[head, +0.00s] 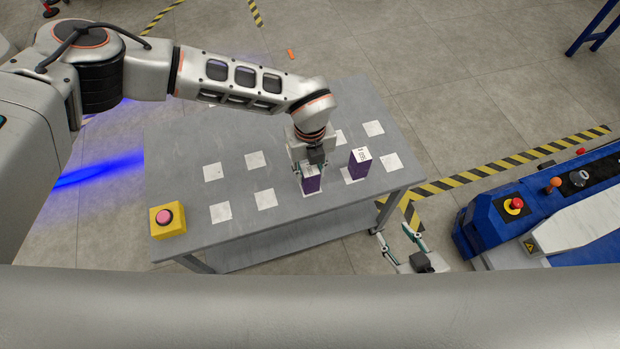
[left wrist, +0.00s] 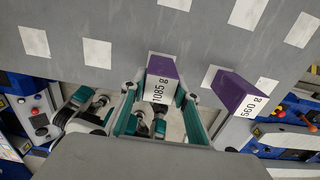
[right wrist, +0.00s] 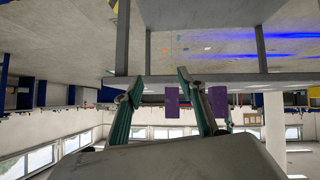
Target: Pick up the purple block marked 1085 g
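The purple block marked 1085 g (left wrist: 162,68) stands upright on the grey table; in the head view it (head: 311,186) is partly hidden under my left gripper (head: 309,168). In the left wrist view the fingers of the left gripper (left wrist: 160,90) are spread on either side of the block, with a visible gap on the left. Contact on the right side is unclear. A second purple block, marked 560 g (left wrist: 236,92), stands to the right; it also shows in the head view (head: 359,166). My right gripper (head: 399,238) is open and empty, off the table's front right.
The grey table (head: 185,195) carries several white squares (head: 221,212) and a yellow box with a pink button (head: 167,220) at its left. The table's left half is largely clear.

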